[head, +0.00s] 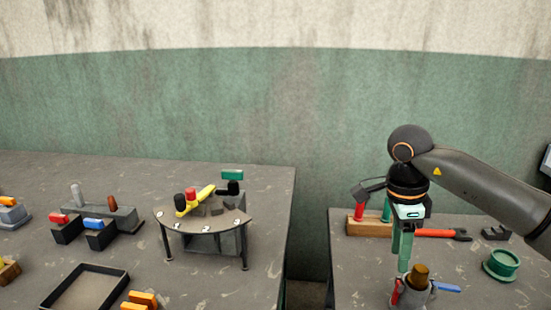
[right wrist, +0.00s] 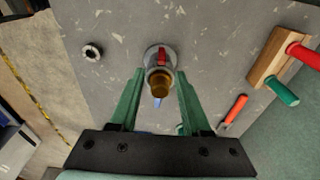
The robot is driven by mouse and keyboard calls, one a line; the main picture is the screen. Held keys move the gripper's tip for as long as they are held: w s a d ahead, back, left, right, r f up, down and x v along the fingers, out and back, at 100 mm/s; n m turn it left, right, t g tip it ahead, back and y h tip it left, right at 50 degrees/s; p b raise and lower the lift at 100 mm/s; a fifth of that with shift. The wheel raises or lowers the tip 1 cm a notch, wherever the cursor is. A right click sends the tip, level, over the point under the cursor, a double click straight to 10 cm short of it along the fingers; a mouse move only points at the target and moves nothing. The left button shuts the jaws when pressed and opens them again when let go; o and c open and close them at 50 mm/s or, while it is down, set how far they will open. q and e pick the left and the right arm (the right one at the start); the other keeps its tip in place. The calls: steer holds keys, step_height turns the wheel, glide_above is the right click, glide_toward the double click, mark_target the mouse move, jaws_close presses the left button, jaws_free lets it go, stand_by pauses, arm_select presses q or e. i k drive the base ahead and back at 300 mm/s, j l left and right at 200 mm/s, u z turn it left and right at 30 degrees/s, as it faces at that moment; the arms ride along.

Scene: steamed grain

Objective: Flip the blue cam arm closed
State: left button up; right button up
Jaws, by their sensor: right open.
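A grey cam coupling (head: 413,295) with a brown plug (head: 420,270) in its top stands on the right bench. Its blue cam arm (head: 447,287) sticks out sideways to the right, away from the body. Its red arm (head: 396,291) lies along the body's left side. My right gripper (head: 403,262) points down just above the coupling, with green fingers. In the right wrist view the gripper (right wrist: 160,76) is open, and the brown plug (right wrist: 159,84) shows between its fingers. The blue arm (right wrist: 158,102) is mostly hidden behind the plug there. I cannot tell whether the fingers touch anything.
A wooden block (head: 368,229) with red and green handles, a red-handled tool (head: 436,233) and a green round fitting (head: 502,264) lie around the coupling. A gap parts the benches. The left bench holds a small curved stand (head: 203,219), clamps and a tray (head: 63,303).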

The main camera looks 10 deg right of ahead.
mark_target(447, 287)
steer(key=k, duration=1)
